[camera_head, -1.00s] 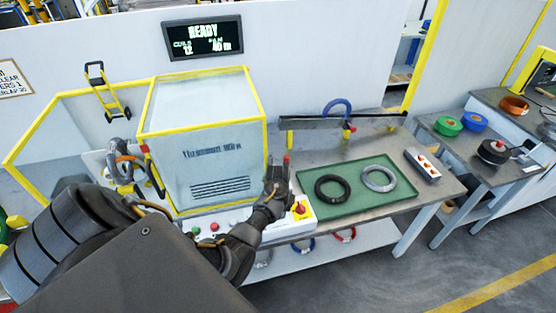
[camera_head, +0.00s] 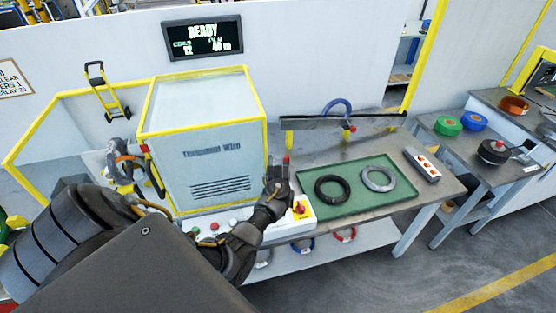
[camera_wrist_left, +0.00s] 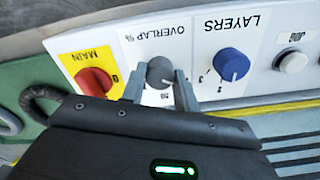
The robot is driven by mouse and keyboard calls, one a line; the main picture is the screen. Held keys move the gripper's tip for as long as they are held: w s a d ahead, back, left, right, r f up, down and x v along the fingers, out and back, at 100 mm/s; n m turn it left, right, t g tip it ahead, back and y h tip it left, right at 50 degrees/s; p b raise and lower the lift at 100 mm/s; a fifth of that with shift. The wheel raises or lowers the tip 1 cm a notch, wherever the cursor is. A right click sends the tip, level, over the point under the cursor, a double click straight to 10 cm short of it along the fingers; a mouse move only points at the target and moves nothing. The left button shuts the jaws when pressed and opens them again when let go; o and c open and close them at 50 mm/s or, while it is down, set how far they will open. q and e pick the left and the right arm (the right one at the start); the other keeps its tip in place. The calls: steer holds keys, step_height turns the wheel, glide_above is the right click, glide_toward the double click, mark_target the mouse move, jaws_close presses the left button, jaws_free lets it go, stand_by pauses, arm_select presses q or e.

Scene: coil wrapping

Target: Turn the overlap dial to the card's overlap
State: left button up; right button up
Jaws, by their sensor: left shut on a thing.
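The grey overlap dial (camera_wrist_left: 160,72) sits on the white control panel (camera_wrist_left: 205,45), under the print "OVERLAP %", in the left wrist view. My left gripper (camera_wrist_left: 158,80) has one finger on each side of the dial and is shut on it. In the head view my left gripper (camera_head: 276,188) is at the panel in front of the wrapping machine (camera_head: 210,150), and hides the dial there. The card (camera_head: 12,78) on the wall at the far left is cut off by the picture edge; its bottom line ends in what looks like "ERLAP 30". My right gripper is out of view.
Beside the dial are the blue layers dial (camera_wrist_left: 231,64), a white jog button (camera_wrist_left: 292,61) and the red main switch (camera_wrist_left: 94,81). A green tray (camera_head: 340,208) with a black and a grey coil lies right of the panel. A display (camera_head: 203,38) reads READY.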

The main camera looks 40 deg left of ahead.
arm_select(q)
steer(key=o, duration=1)
